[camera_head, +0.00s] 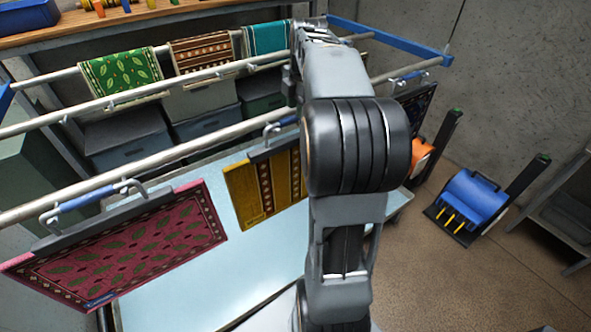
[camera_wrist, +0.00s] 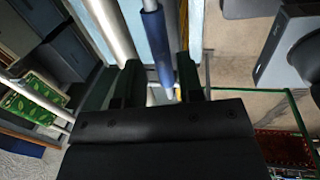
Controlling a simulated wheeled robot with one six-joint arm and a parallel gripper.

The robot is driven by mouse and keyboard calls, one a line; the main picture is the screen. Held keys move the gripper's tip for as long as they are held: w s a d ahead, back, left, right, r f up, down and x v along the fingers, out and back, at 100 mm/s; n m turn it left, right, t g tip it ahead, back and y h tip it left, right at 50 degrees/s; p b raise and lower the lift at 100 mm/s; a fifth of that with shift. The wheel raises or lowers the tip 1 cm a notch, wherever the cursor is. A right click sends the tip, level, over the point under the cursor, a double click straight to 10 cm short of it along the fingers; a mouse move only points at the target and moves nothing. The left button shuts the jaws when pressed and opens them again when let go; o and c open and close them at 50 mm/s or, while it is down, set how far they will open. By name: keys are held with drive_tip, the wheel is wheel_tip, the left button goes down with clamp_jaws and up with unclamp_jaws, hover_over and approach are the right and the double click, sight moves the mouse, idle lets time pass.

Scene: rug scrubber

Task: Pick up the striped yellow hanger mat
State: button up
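The yellow striped hanger mat (camera_head: 243,197) hangs from the front rail in the head view, left of my arm, with brown patterned stripes. My arm hides its right part. Its hanger has a blue grip (camera_head: 283,123). In the wrist view a blue hanger grip (camera_wrist: 156,42) lies ahead of and between the fingers of my gripper (camera_wrist: 158,78). The fingers are apart, and I see no contact with the grip. A thin yellow edge shows beside the right finger. In the head view my gripper is hidden by the arm.
A crimson hanger mat (camera_head: 120,245) hangs to the left on the front rail (camera_head: 190,148). A dark hanger mat (camera_head: 418,103) hangs to the right. Green, brown and teal mats drape over the back rail. A blue scrubber (camera_head: 474,198) stands on the floor at right.

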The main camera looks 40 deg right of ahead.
drive_tip(key=shift+w+a+f+p, duration=0.1)
drive_tip(key=shift+w+f+p, duration=0.1)
drive_tip(key=shift+f, duration=0.8)
drive_tip(key=shift+w+d+f+p, duration=0.1)
drive_tip(key=shift+w+f+p, duration=0.05)
drive_tip(key=shift+f, duration=0.85)
drive_tip(key=shift+w+a+f+p, duration=0.1)
drive_tip(key=shift+w+f+p, duration=0.1)
drive_tip(key=shift+f, duration=0.8)
clamp_jaws()
drive_tip(key=shift+r, duration=0.1)
